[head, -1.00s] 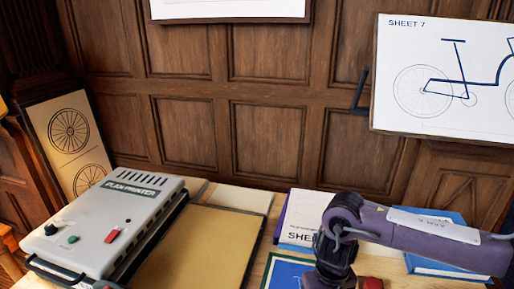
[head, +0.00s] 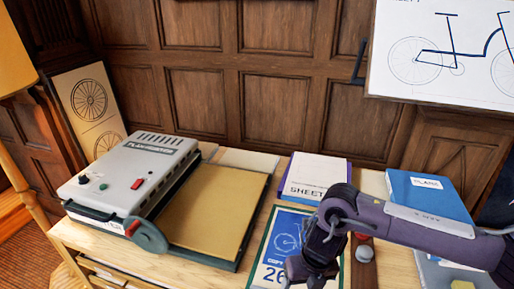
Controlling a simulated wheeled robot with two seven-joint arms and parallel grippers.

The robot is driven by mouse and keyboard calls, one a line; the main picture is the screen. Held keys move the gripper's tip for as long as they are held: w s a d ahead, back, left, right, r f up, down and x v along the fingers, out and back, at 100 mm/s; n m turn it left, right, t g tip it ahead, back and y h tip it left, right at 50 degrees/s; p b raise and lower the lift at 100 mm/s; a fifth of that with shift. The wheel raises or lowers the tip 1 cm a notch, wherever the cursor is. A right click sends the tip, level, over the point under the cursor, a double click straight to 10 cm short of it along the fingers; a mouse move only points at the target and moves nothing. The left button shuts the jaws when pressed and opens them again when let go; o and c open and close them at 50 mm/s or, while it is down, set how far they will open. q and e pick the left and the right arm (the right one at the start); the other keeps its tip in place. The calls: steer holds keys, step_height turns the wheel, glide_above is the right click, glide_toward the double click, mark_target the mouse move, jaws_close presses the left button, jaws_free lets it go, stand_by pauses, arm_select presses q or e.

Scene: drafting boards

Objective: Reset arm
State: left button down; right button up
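My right arm (head: 420,232) is purple-grey and comes in from the right edge. Its dark gripper (head: 306,274) hangs down at its end, over the lower edge of a blue sheet numbered 26 (head: 275,262). The fingers are small and dark against the sheet, so I cannot tell whether they are open or shut, or whether they touch it. My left arm and gripper are not in view.
A grey plan printer (head: 125,180) with a round grey-green disc (head: 150,237) stands at left beside a tan board (head: 205,205). A white-covered sheet book (head: 316,172) and a blue book (head: 428,192) lie behind my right arm. A grey-topped button (head: 364,254) sits beside the gripper.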

steer(key=s+a+r+m+t+y, duration=0.2)
steer(key=s+a+r+m+y, duration=0.15)
steer(key=a, duration=0.75)
steer(key=s+a+r+m+t+y, duration=0.25)
steer(key=a+m+y, duration=0.2)
steer(key=a, duration=0.55)
steer(key=w+d+r+m+t+h, duration=0.1)
steer(key=d+m+h, duration=0.2)
steer(key=d+m, duration=0.5)
steer(key=w+d+m+t+h, duration=0.1)
steer(key=d+m+t+h, duration=0.1)
steer(key=d+m, duration=0.6)
steer(key=s+d+f+m+g+h, duration=0.2)
steer(key=s+d+f+m, duration=0.25)
steer(key=d+m, duration=0.2)
steer(key=s+d+f+m+g+h, duration=0.2)
steer(key=s+d+f+m+g, duration=0.1)
steer(key=s+d+m, duration=0.35)
step_height(320, 180, down, 28)
steer(key=r+n, duration=0.1)
steer(key=s+d+f+g, duration=0.1)
steer(key=s+d+f, duration=0.1)
steer(key=s+f, duration=0.8)
steer(key=s+d+f+g, duration=0.1)
steer(key=s+d+f, duration=0.1)
steer(key=s+f, duration=0.8)
steer(key=shift+s, duration=0.45)
